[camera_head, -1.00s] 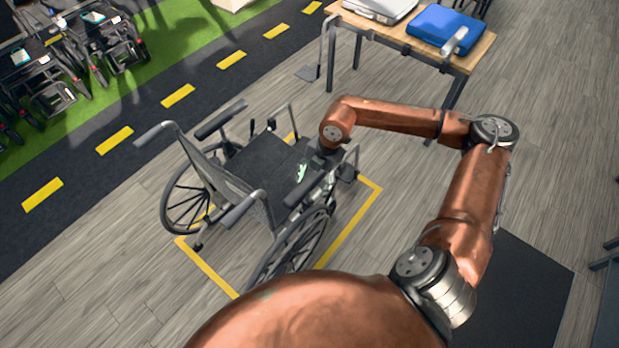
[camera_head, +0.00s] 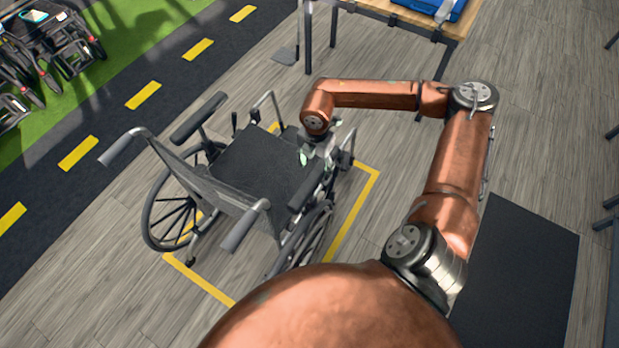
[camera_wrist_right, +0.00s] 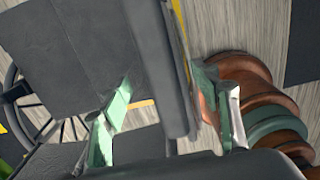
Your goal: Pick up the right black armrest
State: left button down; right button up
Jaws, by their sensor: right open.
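The black wheelchair (camera_head: 262,168) stands on the floor inside a yellow outline. Its right black armrest (camera_head: 304,192) is the one on the side nearer my arm, and its front part is hidden under my right gripper. My right gripper (camera_head: 314,153) points down over that front part. In the right wrist view the armrest (camera_wrist_right: 160,65) runs as a long dark bar between the two green-padded fingers of the gripper (camera_wrist_right: 170,118). The fingers are open, one on each side, with gaps to the bar. My left gripper is in no view.
The left armrest (camera_head: 198,118) and push handles (camera_head: 245,226) rise from the wheelchair. A table (camera_head: 395,14) with a blue case (camera_head: 432,8) stands behind. A dark mat (camera_head: 525,275) lies at right.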

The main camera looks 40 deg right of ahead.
aim_at(315, 175)
jog(key=shift+s+f, duration=0.1)
jog(key=shift+f, duration=0.7)
jog(key=f+b, duration=0.1)
jog(key=f, duration=0.3)
jog(key=shift+w+f+b, duration=0.2)
jog(key=shift+f+b, duration=0.05)
jog(key=shift+b, duration=0.1)
jog(key=shift+f, duration=0.15)
jog(key=shift+f, duration=0.25)
jog(key=shift+c, duration=0.2)
grip_shut()
